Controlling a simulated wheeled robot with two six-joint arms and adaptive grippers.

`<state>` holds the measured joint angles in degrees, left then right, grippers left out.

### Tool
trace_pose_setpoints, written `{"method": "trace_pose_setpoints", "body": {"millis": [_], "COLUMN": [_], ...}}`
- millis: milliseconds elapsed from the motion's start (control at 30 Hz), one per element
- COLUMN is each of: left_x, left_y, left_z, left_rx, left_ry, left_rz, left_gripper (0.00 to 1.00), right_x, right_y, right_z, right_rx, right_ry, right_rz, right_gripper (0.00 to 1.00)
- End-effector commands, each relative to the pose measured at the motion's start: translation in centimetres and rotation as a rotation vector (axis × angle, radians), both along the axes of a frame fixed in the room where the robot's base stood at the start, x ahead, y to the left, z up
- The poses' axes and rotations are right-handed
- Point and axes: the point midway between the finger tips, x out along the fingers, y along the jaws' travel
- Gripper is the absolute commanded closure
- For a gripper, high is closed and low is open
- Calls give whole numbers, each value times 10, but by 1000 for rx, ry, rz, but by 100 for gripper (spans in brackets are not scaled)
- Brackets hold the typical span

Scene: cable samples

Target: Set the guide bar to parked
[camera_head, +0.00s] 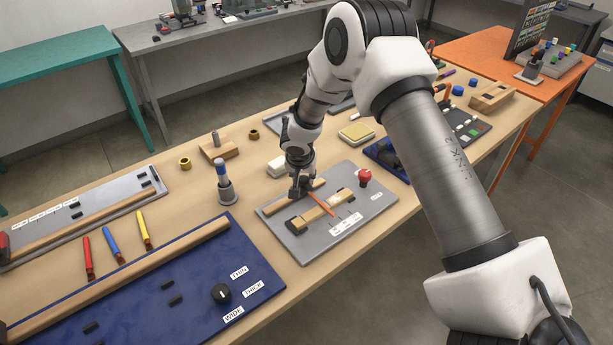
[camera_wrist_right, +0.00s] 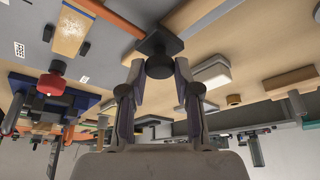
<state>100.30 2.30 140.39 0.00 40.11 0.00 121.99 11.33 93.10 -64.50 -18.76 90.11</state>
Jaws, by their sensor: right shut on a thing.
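A grey metal board (camera_head: 374,208) lies in the middle of the bench. A wooden bar (camera_head: 269,208), which looks like the guide bar, runs along its far side, partly hidden by my right gripper (camera_head: 299,190). In the right wrist view, the bar (camera_wrist_right: 197,14) passes under a square black block (camera_wrist_right: 160,40) with a round black knob (camera_wrist_right: 159,66). My right gripper (camera_wrist_right: 158,80) is shut on this knob. A thin orange strip (camera_head: 321,204) lies slantwise next to the gripper. White labels (camera_head: 345,224) sit near the board's front edge. My left gripper is out of view.
A blue board (camera_head: 190,275) with a black dial lies to the left. A grey cylinder with a blue band (camera_head: 223,183) stands between the boards.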

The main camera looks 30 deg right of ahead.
Motion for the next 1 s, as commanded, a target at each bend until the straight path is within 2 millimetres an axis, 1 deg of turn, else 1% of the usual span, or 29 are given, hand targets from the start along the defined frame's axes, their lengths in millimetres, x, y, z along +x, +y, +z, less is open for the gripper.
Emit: {"method": "trace_pose_setpoints", "body": {"millis": [33,100,167,200,300,400,533,833,867,900,933,1000], "left_x": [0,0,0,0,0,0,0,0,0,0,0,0], "left_y": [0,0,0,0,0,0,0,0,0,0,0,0], "left_z": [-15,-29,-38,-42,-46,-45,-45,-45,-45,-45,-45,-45], "left_rx": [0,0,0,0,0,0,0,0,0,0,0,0], "left_ry": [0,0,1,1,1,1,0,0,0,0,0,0], "left_rz": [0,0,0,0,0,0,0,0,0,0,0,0], "left_gripper": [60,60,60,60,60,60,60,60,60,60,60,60], "right_x": [0,-2,-3,-4,-7,-9,-11,-12,-12,-12,-12,-11], "right_y": [10,28,46,58,86,107,120,122,122,122,122,122], "right_z": [-9,-11,-11,-9,-6,-4,-4,-5,-5,-5,-4,-4], "right_rx": [0,-2,-4,-4,-4,-3,-1,1,1,1,0,0], "right_ry": [0,-1,-1,-1,1,2,2,4,4,4,4,3], "right_rz": [4,7,8,8,6,4,1,0,0,0,0,0], "right_gripper": [100,100,100,100,100,100,100,100,61,47,43,43]}}
